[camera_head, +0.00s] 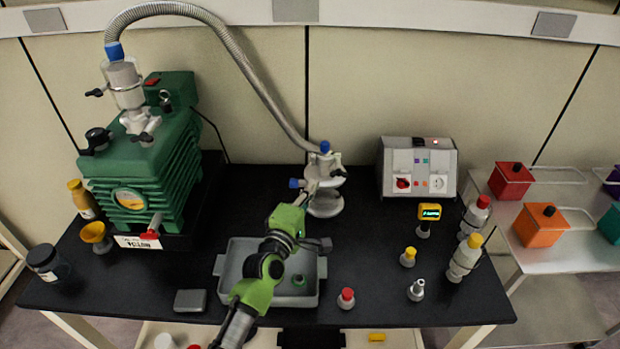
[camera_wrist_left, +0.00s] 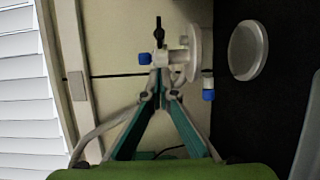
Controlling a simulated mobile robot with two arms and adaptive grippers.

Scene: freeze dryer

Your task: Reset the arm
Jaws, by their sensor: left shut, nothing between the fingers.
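My left arm comes up from the bottom of the head view, over the grey tub. My left gripper (camera_head: 308,190) points away from me at the white cold-trap fitting (camera_head: 326,204) with blue caps and a hose on top. In the left wrist view the two fingers (camera_wrist_left: 159,76) meet at their tips, shut and empty. The tips overlap the fitting's side port (camera_wrist_left: 172,58) in that picture; I cannot tell whether they touch it. My right gripper is not in view.
The grey tub (camera_head: 228,286) stands under my arm. A green vacuum pump (camera_head: 150,170) is at left, a control box (camera_head: 418,170) at back right. Several small bottles and capped vials stand to the right. A side table (camera_head: 560,258) holds coloured boxes.

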